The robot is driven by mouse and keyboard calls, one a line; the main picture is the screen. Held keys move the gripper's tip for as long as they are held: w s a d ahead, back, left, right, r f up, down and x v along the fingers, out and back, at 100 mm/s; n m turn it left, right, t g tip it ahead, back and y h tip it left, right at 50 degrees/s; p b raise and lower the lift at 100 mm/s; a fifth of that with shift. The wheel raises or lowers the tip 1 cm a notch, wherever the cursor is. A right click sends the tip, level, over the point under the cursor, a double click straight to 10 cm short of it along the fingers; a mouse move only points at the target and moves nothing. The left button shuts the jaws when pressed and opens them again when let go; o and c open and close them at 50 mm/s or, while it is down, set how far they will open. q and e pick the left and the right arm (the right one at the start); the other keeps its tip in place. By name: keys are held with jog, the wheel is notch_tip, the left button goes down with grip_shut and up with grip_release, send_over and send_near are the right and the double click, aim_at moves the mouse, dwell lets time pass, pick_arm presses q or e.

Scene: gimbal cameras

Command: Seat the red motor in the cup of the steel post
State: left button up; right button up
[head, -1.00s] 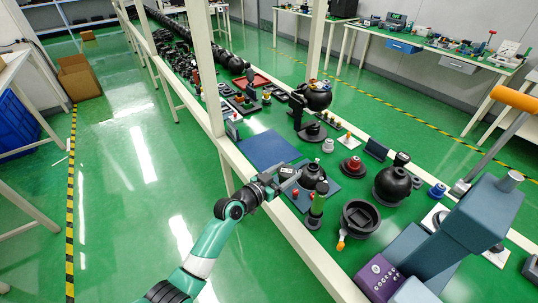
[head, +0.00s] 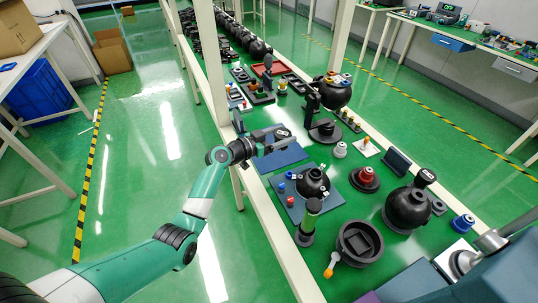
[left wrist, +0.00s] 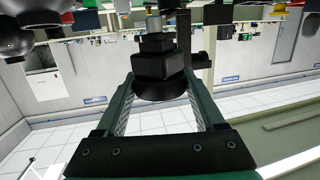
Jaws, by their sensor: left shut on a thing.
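My left gripper (head: 266,143) is shut on a black stepped block with a white label (head: 283,133), held up over the blue mat. In the left wrist view the black block (left wrist: 160,66) sits between both fingers (left wrist: 158,98). A red part with a dark top (head: 365,178) stands on the green table to the right; it looks like the red motor, but I cannot be sure. I cannot pick out the steel post's cup. A small silver piece (head: 340,150) stands near the red part.
A larger black sphere (head: 406,207) and a black open housing (head: 360,243) stand to the right. A pale frame upright (head: 211,75) rises close beside my left arm.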

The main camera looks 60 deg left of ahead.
pick_arm(q)
jog(key=s+a+f+b, duration=0.1)
jog(key=s+a+f, duration=0.1)
jog(key=f, duration=0.3)
jog(key=shift+s+a+b, duration=0.2)
jog(key=shift+s+b, duration=0.15)
jog(key=shift+s, duration=0.15)
jog(key=f, duration=0.1)
jog(key=f+b, duration=0.2)
jog(key=f, duration=0.1)
jog(key=shift+s+a, duration=0.2)
jog(key=shift+s, duration=0.1)
jog(key=shift+r, duration=0.15)
